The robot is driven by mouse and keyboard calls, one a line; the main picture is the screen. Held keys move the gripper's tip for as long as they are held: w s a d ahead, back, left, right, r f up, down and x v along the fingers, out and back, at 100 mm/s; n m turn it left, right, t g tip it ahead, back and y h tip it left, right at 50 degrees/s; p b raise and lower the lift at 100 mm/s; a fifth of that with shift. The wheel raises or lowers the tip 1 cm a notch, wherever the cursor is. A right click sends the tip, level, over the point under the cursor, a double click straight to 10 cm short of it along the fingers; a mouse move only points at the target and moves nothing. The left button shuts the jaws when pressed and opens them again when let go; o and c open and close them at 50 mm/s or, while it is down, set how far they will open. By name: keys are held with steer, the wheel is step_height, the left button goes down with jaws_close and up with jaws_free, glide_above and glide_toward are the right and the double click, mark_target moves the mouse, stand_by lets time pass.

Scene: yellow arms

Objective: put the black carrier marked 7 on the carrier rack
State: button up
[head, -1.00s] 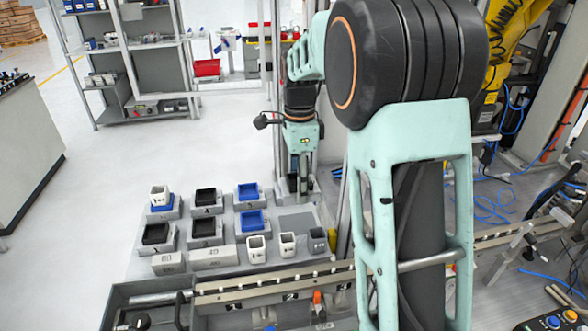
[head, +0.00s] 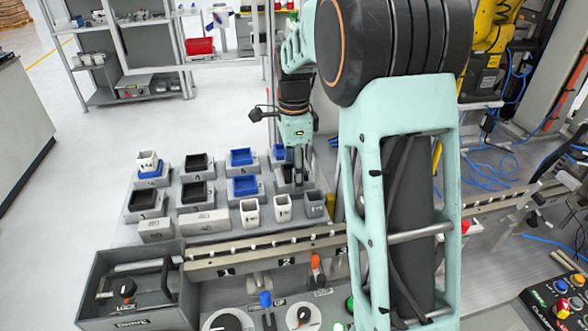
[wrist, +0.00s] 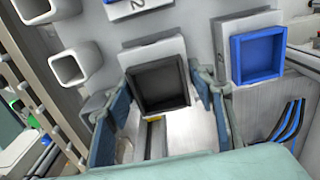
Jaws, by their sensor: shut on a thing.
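A black square carrier (wrist: 159,87) with an open top sits between the two fingers of my gripper (wrist: 158,108) in the wrist view. The fingers are shut on it, one at each side. No 7 is readable on it. A light grey block stands right behind it; I cannot tell whether the carrier touches it or the surface below. In the head view my gripper (head: 299,180) points down at the right end of the grey carrier rack (head: 225,231), and the held carrier is mostly hidden.
Black carriers (head: 194,192) and blue carriers (head: 245,186) sit on grey blocks to the left. A blue carrier (wrist: 257,57) is close to the right in the wrist view. White cups (head: 283,207) and a grey cup (head: 315,203) stand in front, by the rail (head: 260,250).

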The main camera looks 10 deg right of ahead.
steer(key=shift+f, duration=0.8)
stand_by(0.4)
steer(key=o, duration=1.5)
steer(key=shift+r+p, duration=2.6)
steer(key=shift+r, duration=0.95)
